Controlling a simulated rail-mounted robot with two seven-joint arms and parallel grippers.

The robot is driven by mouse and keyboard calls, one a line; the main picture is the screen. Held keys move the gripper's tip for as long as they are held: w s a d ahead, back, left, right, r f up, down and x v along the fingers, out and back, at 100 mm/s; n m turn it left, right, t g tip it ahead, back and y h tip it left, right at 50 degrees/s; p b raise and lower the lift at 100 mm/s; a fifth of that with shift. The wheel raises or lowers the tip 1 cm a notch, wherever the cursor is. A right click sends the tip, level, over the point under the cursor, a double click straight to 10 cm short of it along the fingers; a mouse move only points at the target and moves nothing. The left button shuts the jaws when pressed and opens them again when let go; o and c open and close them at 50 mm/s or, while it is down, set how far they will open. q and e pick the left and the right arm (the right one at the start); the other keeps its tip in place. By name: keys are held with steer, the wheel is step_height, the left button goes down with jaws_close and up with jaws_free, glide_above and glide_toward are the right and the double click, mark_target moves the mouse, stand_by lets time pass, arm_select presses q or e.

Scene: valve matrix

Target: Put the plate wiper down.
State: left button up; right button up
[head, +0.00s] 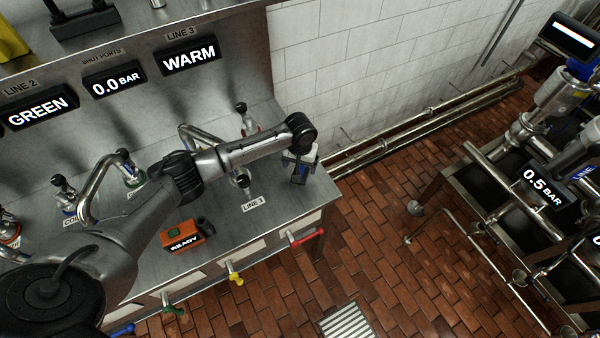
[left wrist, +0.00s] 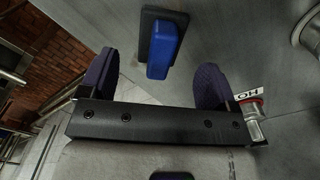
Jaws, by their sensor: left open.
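The plate wiper, a blue block handle on a dark flat base, shows in the left wrist view (left wrist: 163,50). It is on or close against a grey metal surface. My left gripper (left wrist: 155,78) is open, with its two dark fingers on either side of the handle and a visible gap to each. In the head view my left gripper (head: 301,160) points down over the right end of the steel bench (head: 225,222). There the wiper is mostly hidden under the gripper, and its contact with the bench cannot be made out. My right gripper is not in view.
An orange box marked READY (head: 187,238) stands near the bench's front edge. Bent pipes and valves (head: 133,175) rise from the bench to the left. Coloured handles (head: 307,237) stick out along the front. Brick floor lies beyond the right end.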

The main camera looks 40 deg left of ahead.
arm_select(q)
steer(key=shift+f+b, duration=0.3)
steer(key=shift+f, duration=1.9)
steer(key=shift+c, duration=0.2)
steer(key=c, duration=1)
steer(key=shift+c, duration=0.2)
steer(key=shift+r, duration=0.15)
